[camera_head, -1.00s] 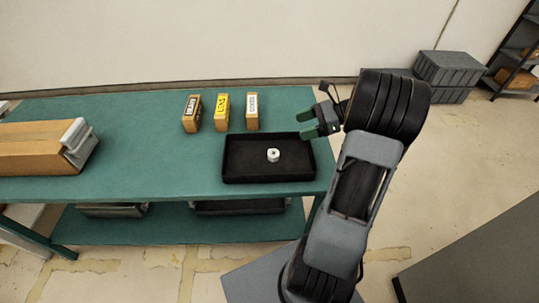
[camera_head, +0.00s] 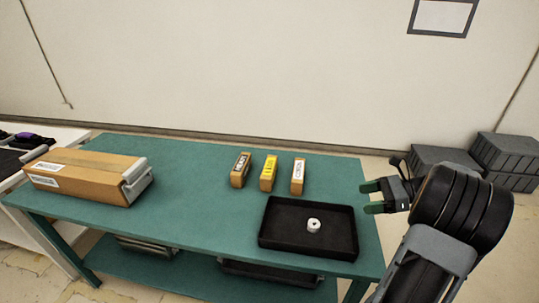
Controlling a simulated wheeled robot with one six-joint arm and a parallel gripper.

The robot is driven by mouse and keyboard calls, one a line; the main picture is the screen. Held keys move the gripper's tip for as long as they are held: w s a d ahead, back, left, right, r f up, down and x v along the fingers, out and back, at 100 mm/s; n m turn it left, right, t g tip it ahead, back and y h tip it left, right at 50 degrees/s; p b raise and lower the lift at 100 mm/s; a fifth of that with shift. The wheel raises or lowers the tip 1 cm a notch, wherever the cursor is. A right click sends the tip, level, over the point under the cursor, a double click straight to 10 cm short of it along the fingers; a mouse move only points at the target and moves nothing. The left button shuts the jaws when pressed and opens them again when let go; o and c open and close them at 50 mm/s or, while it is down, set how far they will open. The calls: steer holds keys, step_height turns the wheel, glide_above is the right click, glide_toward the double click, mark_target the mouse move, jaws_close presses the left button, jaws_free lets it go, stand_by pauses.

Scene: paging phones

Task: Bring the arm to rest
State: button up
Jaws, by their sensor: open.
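My gripper (camera_head: 372,197) is at the right of the view, with green fingertips pointing left. Its fingers are apart with nothing between them. It sits above the right end of the green table (camera_head: 190,200), to the right of the black tray (camera_head: 280,241). My arm is bent, its dark rounded joint just right of the gripper. The arm's lower part runs out of the bottom of the frame.
A small white round piece (camera_head: 313,225) lies in the tray. Three labelled blocks stand behind it: one dark-labelled (camera_head: 240,170), one yellow-labelled (camera_head: 268,173), one white-labelled (camera_head: 298,175). A cardboard box (camera_head: 85,174) lies at the table's left. Grey crates (camera_head: 440,160) stand beyond the arm.

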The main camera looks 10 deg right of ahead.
steer(key=s+a+f+n+g+h+p, duration=0.1)
steer(key=s+a+f+n+g+h, duration=0.35)
steer(key=n+h, duration=0.2)
steer(key=s+a+r+n+t+h+p, duration=0.1)
steer(key=s+a+r+n+h+p, duration=0.1)
steer(key=a+r+n, duration=0.3)
steer(key=s+a+r+n+t+h+p, duration=0.2)
steer(key=s+a+r+n+h, duration=0.1)
steer(key=a+n, duration=0.8)
steer(key=shift+a+r+h, duration=0.45)
steer(key=shift+a+r, duration=0.4)
steer(key=shift+a, duration=0.05)
steer(key=shift+c, duration=0.3)
